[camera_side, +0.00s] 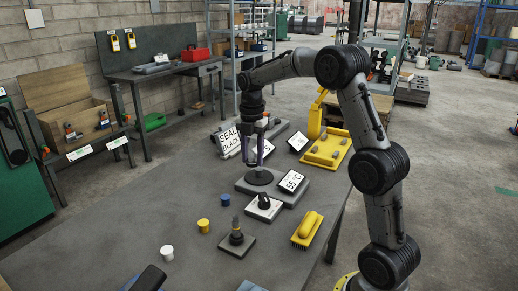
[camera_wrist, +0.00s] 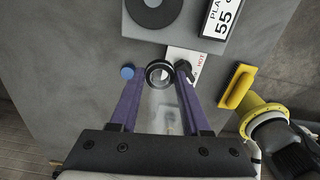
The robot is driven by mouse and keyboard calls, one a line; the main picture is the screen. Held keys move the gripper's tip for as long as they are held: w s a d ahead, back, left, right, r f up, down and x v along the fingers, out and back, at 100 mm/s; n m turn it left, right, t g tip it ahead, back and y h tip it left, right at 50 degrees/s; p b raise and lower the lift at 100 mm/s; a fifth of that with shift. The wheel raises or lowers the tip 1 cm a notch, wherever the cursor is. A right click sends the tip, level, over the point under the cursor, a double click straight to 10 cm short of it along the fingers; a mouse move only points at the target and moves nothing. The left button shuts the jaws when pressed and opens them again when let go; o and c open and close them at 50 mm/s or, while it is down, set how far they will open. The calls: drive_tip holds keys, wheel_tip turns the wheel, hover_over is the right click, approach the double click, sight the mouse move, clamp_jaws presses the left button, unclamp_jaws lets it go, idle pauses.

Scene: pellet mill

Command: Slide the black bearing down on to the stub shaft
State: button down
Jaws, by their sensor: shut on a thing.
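My gripper (camera_side: 258,162) points down and shows in front of the hot plate's black disc in the side view. In the wrist view its purple fingertips (camera_wrist: 159,75) are shut on a black ring, the black bearing (camera_wrist: 159,73), with its bore facing the camera. The bearing is hard to make out in the side view. The stub shaft (camera_side: 236,224) stands upright on a dark square base (camera_side: 243,248) nearer the side camera, apart from the gripper. I cannot make out the shaft in the wrist view.
The grey hot plate (camera_side: 296,201) carries a black disc (camera_side: 259,177) and a "55 C" sign (camera_side: 291,181). Blue (camera_side: 225,199), yellow (camera_side: 203,225) and white (camera_side: 167,252) caps and a yellow brush (camera_side: 308,228) surround the shaft.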

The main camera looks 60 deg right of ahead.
drive_tip(key=s+a+r+n, duration=0.2)
drive_tip(key=s+a, duration=0.1)
drive_tip(key=a, duration=0.6)
drive_tip(key=s+a+r+n, duration=0.3)
drive_tip(key=a, duration=0.6)
drive_tip(key=shift+s+a+n, duration=0.15)
drive_tip(key=shift+a+n, duration=0.15)
drive_tip(key=shift+a, duration=0.1)
hover_over(235, 217)
drive_tip(key=shift+f, duration=3.05)
drive_tip(key=shift+f, duration=0.15)
drive_tip(key=shift+f, duration=0.25)
drive_tip(key=shift+f, duration=0.5)
drive_tip(key=shift+f, duration=0.7)
drive_tip(key=shift+f, duration=0.2)
